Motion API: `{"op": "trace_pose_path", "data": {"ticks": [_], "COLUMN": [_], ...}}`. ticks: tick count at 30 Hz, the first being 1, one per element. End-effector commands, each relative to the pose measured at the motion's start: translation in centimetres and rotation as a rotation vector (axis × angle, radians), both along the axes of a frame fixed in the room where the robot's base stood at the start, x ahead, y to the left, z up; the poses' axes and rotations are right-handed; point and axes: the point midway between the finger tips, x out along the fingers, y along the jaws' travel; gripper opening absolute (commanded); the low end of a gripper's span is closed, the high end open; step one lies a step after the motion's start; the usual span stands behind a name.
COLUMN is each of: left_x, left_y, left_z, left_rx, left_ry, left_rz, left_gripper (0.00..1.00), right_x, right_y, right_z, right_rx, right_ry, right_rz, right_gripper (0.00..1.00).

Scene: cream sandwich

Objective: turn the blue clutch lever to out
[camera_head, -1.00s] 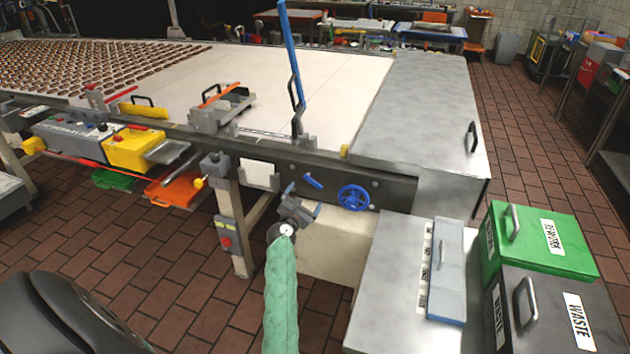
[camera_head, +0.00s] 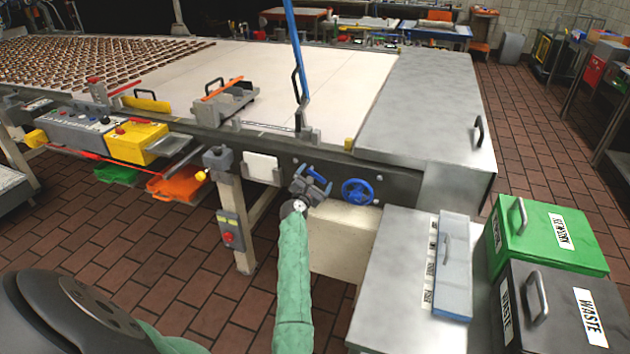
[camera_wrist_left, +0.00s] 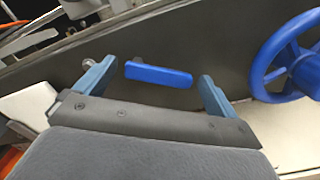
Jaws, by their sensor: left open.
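The blue clutch lever (camera_wrist_left: 158,75) shows in the left wrist view as a short bar on the dark side panel of the machine, tilted slightly down to the right. My left gripper (camera_wrist_left: 150,88) is open, with one blue-grey finger on each side of the lever and gaps between fingers and lever. In the head view my left gripper (camera_head: 313,180) is at the panel, left of the blue handwheel (camera_head: 357,192), and mostly hides the lever there. The handwheel also shows at the right of the wrist view (camera_wrist_left: 285,55). My right gripper is not in view.
A tall blue lever (camera_head: 294,55) rises from the table edge above.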

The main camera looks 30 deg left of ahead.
Motion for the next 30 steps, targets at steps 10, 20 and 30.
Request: {"op": "trace_pose_path", "data": {"ticks": [10,20,30], "left_x": [0.0,0.0,-0.1], "left_y": [0.0,0.0,0.2], "left_z": [0.0,0.0,-0.5], "left_rx": [0.000,0.005,0.129], "left_ry": [0.000,0.002,0.032], "left_rz": [0.000,-0.001,0.000], "left_gripper": [0.68,0.33,0.33], "right_x": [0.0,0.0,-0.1], "right_y": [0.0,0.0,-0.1], "right_z": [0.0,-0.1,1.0], "right_rx": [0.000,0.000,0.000], "right_ry": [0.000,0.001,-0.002], "right_rz": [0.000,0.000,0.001], "right_gripper": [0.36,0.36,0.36]}}
